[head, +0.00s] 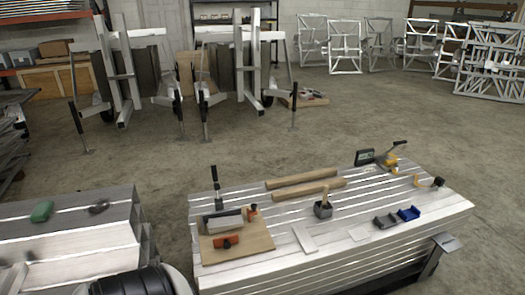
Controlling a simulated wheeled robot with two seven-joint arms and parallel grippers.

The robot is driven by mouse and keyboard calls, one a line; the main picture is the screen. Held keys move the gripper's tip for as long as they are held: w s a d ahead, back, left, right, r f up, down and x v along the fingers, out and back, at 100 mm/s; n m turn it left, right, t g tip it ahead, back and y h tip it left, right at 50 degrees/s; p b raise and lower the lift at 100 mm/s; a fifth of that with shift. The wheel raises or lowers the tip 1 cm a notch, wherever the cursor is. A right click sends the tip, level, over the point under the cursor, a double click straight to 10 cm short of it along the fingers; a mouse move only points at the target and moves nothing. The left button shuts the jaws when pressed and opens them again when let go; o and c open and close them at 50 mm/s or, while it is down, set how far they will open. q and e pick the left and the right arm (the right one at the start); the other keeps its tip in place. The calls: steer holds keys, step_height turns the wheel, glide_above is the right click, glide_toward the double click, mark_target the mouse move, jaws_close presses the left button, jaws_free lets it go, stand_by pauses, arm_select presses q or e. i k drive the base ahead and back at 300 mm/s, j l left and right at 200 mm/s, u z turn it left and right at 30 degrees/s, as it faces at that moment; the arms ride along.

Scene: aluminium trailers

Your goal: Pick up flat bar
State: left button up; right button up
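A short, pale flat metal piece that looks like the flat bar (304,238) lies on the slatted aluminium workbench (240,282), right of a wooden board. Neither of my grippers can be made out in the head view. A black and white rounded part at the bottom left looks like part of my own body.
The wooden board (255,243) holds a clamp and red-orange parts. A mallet (323,207), wooden handles (304,178), blue block (408,213) and yellow tool (388,160) share the bench. A second aluminium stack (75,252) stands left. Open concrete floor lies behind.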

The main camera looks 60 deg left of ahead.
mark_target(310, 247)
steer(key=u, duration=1.35)
